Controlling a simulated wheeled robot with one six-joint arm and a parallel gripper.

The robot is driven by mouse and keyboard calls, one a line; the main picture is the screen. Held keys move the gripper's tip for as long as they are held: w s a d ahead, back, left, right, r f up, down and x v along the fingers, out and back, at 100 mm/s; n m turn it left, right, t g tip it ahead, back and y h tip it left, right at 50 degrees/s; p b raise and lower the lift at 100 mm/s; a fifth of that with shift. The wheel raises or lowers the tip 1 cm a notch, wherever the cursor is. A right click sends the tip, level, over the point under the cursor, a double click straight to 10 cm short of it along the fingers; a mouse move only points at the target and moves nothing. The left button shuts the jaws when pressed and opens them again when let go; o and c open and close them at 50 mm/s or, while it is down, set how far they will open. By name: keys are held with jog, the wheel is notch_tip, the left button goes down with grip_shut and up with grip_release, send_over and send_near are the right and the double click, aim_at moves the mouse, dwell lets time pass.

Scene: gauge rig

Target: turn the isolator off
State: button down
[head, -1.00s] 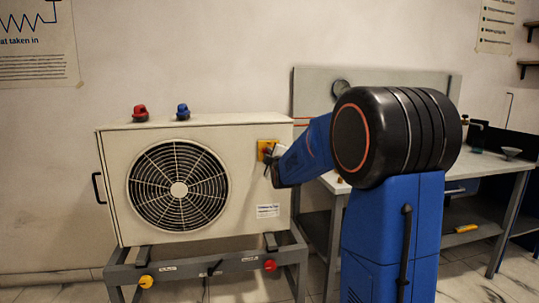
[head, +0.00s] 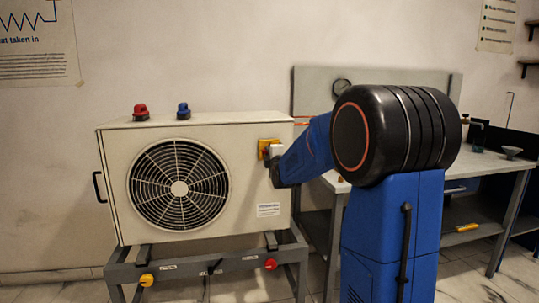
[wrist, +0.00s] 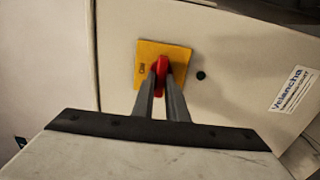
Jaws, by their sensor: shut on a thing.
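The isolator is a yellow plate (head: 267,143) on the upper right of the outdoor unit's front; in the head view my gripper (head: 271,157) partly covers it. In the wrist view the yellow plate (wrist: 144,56) carries a red handle (wrist: 161,72) and small dark lettering at its left side. My gripper (wrist: 162,92) is shut on the red handle, one finger on each side. The plate looks slightly tilted relative to the fingers. The lower part of the plate and handle is hidden behind the fingers.
The cream unit (head: 234,133) has a fan grille and stands on a grey frame (head: 223,263). A red cap (head: 140,112) and a blue cap (head: 183,111) sit on top. Yellow (head: 146,280) and red (head: 270,264) knobs are on the frame. A workbench (head: 482,166) stands at the right.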

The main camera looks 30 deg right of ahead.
jog(key=shift+f, duration=0.15)
jog(key=c, duration=1.8)
grip_release()
jog(key=shift+o, duration=0.2)
jog(key=shift+s+a, duration=0.1)
jog(key=v, duration=1.7)
jog(key=shift+s, duration=0.1)
